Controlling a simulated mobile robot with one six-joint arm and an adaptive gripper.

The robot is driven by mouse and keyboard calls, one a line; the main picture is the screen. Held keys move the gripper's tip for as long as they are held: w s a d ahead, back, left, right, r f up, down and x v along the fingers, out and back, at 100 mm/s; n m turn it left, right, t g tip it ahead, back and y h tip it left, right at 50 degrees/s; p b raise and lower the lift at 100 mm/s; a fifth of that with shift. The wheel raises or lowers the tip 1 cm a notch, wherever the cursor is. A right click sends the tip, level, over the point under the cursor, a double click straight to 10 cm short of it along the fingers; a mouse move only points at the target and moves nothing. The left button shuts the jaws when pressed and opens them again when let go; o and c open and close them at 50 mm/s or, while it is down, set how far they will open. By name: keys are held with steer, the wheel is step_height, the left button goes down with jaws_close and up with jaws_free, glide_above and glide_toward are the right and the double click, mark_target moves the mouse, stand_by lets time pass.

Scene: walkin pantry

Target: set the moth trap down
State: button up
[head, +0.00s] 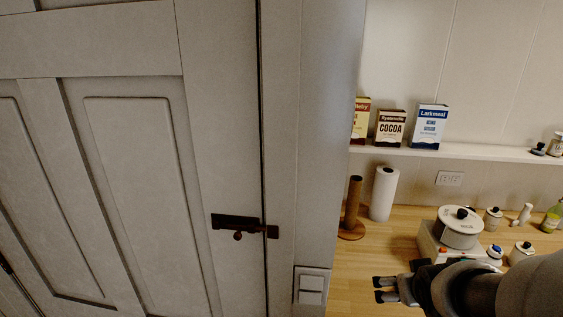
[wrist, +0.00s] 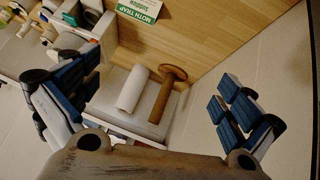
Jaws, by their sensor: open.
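The moth trap (wrist: 138,10) is a green and white box with printed lettering. It lies on the wooden counter at the top edge of the wrist view, partly cut off. I cannot make it out in the head view. My gripper (head: 384,288) is over the counter at the lower middle of the head view. In the wrist view my gripper (wrist: 158,88) has its blue-padded fingers wide apart with nothing between them. The moth trap is apart from both fingers.
A paper roll (head: 383,193) and a wooden stand (head: 353,208) are at the counter's back left. A white-lidded canister (head: 459,227) and small bottles are on the right. Boxes line the shelf (head: 470,151) above. A closed panelled door (head: 130,180) fills the left.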

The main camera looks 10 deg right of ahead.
steer(key=s+d+f+m+t+p, duration=0.15)
steer(key=d+f+t, duration=0.45)
steer(key=d+f, duration=0.65)
steer(key=shift+y, duration=0.4)
steer(key=x, duration=0.3)
steer(key=f+b+x, duration=0.1)
steer(key=x, duration=0.3)
steer(key=a+b+x, duration=0.1)
steer(key=x, duration=0.3)
steer(key=shift+f, duration=0.35)
steer(key=x, duration=0.1)
steer(key=b+x, duration=0.1)
steer(key=x, duration=0.2)
steer(key=shift+w+a+f, duration=0.1)
steer(key=shift+a+f, duration=0.15)
steer(key=shift+a, duration=0.1)
steer(key=shift+w+d+f+b, duration=0.15)
steer(key=shift+w+b, duration=0.2)
steer(key=shift+w, duration=0.1)
steer(key=shift+c, duration=0.4)
steer(key=c, duration=0.7)
